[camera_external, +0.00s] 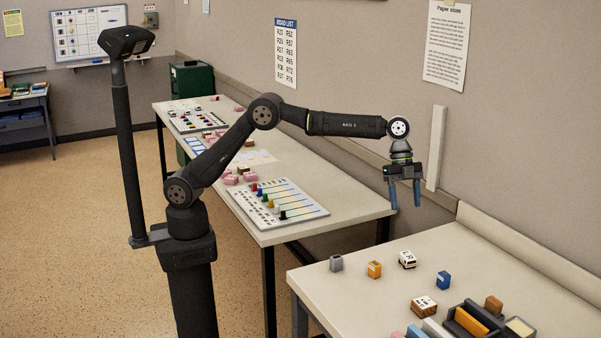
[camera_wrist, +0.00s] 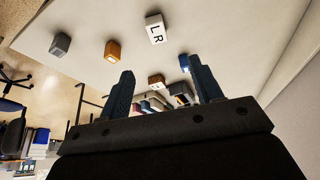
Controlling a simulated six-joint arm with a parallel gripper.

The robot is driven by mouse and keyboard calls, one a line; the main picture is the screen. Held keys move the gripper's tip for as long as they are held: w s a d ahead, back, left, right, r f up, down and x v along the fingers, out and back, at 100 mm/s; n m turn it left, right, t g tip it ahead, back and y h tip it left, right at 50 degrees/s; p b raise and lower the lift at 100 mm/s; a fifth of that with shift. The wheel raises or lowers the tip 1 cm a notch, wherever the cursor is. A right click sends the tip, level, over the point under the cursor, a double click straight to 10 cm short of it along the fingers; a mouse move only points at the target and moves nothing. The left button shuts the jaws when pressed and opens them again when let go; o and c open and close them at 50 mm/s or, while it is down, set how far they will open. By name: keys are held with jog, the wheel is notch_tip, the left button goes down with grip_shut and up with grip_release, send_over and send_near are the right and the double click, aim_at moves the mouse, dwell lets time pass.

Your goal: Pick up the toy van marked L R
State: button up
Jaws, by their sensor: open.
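The toy van marked L R (camera_external: 407,259) is white with dark markings and stands on the near table. In the wrist view the white van (camera_wrist: 155,29) shows the black letters L R on its top, near the top edge of the picture. My gripper (camera_external: 405,196) is open and empty, pointing down and held well above the table, behind the van in the external view. In the wrist view my two fingers (camera_wrist: 160,68) stand apart with the van beyond their tips. Nothing covers the van in either view.
Near the van are a grey toy (camera_external: 336,263), an orange toy (camera_external: 374,269), a blue toy (camera_external: 443,280) and a brown block with a marked white top (camera_external: 424,307). A dark holder (camera_external: 462,331) stands at the front right. The table's far part is clear beside the wall.

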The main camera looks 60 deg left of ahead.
send_near(407, 255)
jog(key=x, duration=0.2)
jog(key=w+x, duration=0.1)
jog(key=x, duration=0.1)
jog(key=shift+f, duration=0.3)
jog(key=x, duration=0.5)
jog(key=shift+s+f, duration=0.1)
jog(key=shift+s, duration=0.3)
jog(key=c, duration=1.1)
jog(key=shift+o, duration=0.2)
